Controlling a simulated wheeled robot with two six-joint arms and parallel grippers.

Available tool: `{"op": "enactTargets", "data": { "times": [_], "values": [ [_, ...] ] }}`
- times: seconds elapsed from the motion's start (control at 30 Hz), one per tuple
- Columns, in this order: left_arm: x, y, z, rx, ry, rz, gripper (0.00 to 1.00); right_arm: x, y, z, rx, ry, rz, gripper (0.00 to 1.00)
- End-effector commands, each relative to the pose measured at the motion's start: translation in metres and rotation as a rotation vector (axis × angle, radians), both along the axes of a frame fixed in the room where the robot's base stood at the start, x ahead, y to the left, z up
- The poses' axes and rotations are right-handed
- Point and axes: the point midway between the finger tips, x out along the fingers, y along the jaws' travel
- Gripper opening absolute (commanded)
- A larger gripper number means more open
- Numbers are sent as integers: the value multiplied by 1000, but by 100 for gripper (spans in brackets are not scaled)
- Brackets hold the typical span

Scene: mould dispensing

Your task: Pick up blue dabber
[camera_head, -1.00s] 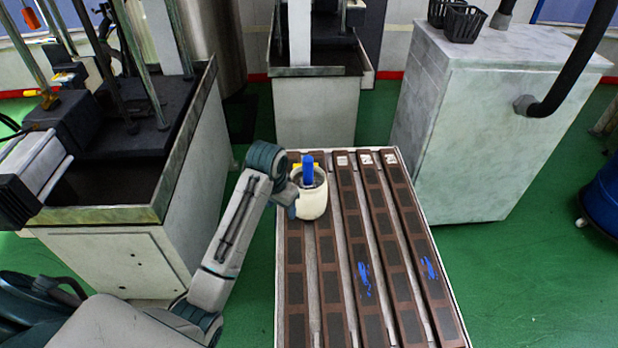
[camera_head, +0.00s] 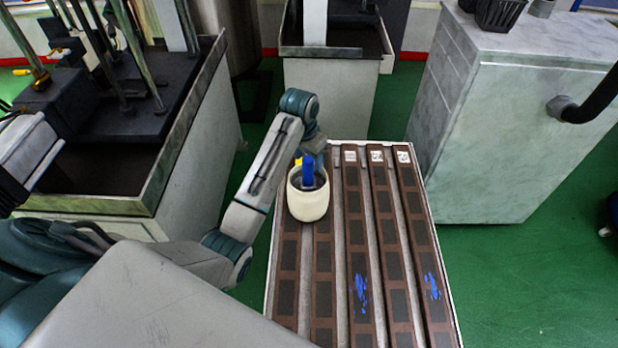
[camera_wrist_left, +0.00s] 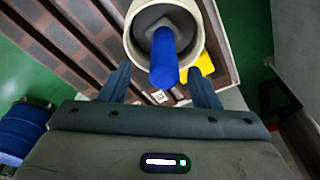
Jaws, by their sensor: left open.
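The blue dabber (camera_head: 308,171) stands in a cream pot (camera_head: 308,204), with its blue handle sticking up out of the rim. The pot stands at the back left of the mould table. My left gripper (camera_head: 314,148) is at the far side of the pot, close behind the handle, and its fingers are mostly hidden in the head view. In the left wrist view, my left gripper (camera_wrist_left: 160,72) is open, with one finger to each side of the blue dabber (camera_wrist_left: 164,58). The cream pot (camera_wrist_left: 136,22) shows just beyond. My right gripper is out of view.
The mould table (camera_head: 335,235) bears several long brown mould strips, two with blue smears. A yellow thing (camera_wrist_left: 201,66) lies beside the pot. A grey marbled cabinet (camera_head: 490,130) stands to the right, and machine tanks (camera_head: 180,130) stand at the left and back.

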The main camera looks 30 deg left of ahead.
Motion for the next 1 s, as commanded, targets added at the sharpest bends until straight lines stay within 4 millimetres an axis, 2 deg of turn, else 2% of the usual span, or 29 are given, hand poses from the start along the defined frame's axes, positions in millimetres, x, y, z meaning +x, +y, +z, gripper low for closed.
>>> {"op": "enactTargets", "data": {
  "times": [0.07, 0.17, 0.27, 0.4, 0.5, 0.6, 0.8, 0.83, 1.0],
  "values": [
    [1, 0, -5, -1, 1, 0, 56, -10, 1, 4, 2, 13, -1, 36],
    [2, 0, -10, -1, 1, -1, 56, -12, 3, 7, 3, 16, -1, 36],
    [2, 1, -19, -1, 4, -1, 56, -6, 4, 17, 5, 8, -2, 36],
    [5, 3, -38, -1, 4, 0, 56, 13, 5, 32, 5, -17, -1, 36],
    [7, 3, -52, -1, 1, 0, 56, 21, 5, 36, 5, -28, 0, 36],
    [8, 3, -59, 0, 0, 0, 56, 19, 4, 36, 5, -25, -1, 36],
    [8, 3, -61, 0, -2, -1, 56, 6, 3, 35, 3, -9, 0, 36],
    [8, 3, -61, 0, -2, -1, 54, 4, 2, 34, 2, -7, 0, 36],
    [8, 3, -60, 0, -2, -1, 21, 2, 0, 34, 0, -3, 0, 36]
  ]
}}
